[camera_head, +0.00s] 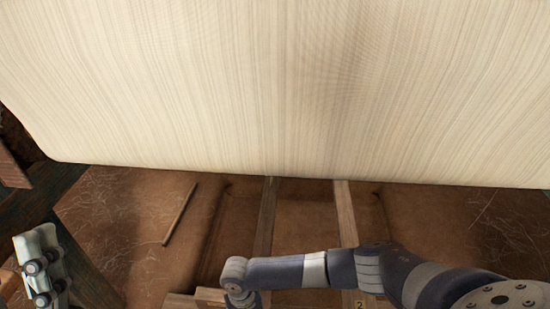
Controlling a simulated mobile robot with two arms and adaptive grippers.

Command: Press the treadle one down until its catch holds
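Two long wooden treadle bars run from under the cloth toward me. The right bar (346,215) lines up with a small "2" label near the bottom edge. The left bar (266,218) has no number that I can see, so I take it as treadle one. Its near end is hidden by my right arm, which reaches in from the lower right. The wrist of that arm points down over a wooden piece (185,300) at the bottom edge. The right gripper is below the picture. No catch can be made out.
A wide cream sheet of warp threads (280,80) hangs over the upper half. A thin stick (180,214) lies on the brown floor (130,220).

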